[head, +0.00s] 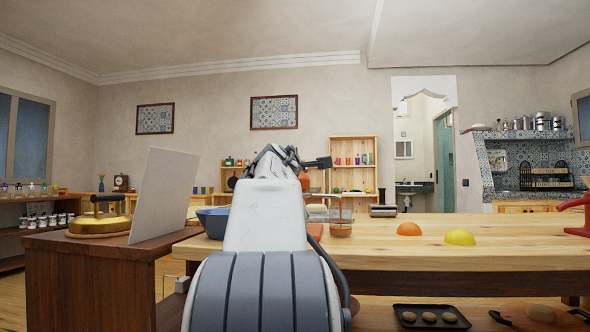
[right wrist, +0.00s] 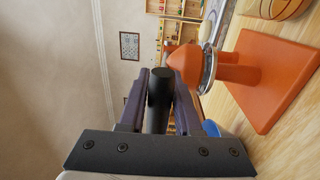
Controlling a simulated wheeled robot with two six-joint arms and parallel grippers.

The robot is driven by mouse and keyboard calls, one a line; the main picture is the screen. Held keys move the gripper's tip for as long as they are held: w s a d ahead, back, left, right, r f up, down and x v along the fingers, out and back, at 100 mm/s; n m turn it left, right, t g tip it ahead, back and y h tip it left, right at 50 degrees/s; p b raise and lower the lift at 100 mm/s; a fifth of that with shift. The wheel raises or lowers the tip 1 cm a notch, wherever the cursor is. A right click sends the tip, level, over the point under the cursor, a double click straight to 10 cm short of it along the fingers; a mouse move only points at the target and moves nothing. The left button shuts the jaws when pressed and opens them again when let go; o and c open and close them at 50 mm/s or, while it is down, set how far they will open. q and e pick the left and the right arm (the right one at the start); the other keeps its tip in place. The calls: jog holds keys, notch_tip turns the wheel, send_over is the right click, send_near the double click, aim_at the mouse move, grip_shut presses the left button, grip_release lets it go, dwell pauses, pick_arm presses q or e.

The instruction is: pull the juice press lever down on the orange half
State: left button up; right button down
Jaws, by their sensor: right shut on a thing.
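The orange juice press (right wrist: 277,82) shows in the right wrist view, turned sideways, with a flat base, a metal ring (right wrist: 209,68) and a rounded orange top. In the head view my arm hides most of it; part of its orange top (head: 304,181) shows. Its black lever handle (right wrist: 160,88) lies between the fingers of my right gripper (right wrist: 162,92), which is shut on it. My right gripper (head: 290,160) is raised above the table in the head view. I cannot make out an orange half in the press. My left gripper is not in view.
An orange dome-shaped fruit piece (head: 409,229) and a yellow one (head: 459,237) lie on the wooden table (head: 520,258). A blue bowl (head: 213,221) stands left of my arm. A white board (head: 163,195) and brass pot (head: 98,215) stand on the left cabinet.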

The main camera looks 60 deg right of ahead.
jog(key=shift+d+f, duration=0.1)
jog(key=shift+f, duration=0.1)
jog(key=c, duration=0.6)
grip_release()
jog(key=shift+w, duration=0.1)
jog(key=shift+r, duration=0.1)
jog(key=b+v, duration=0.1)
jog(key=v, duration=0.9)
jog(key=shift+a, duration=0.25)
dwell(1.2)
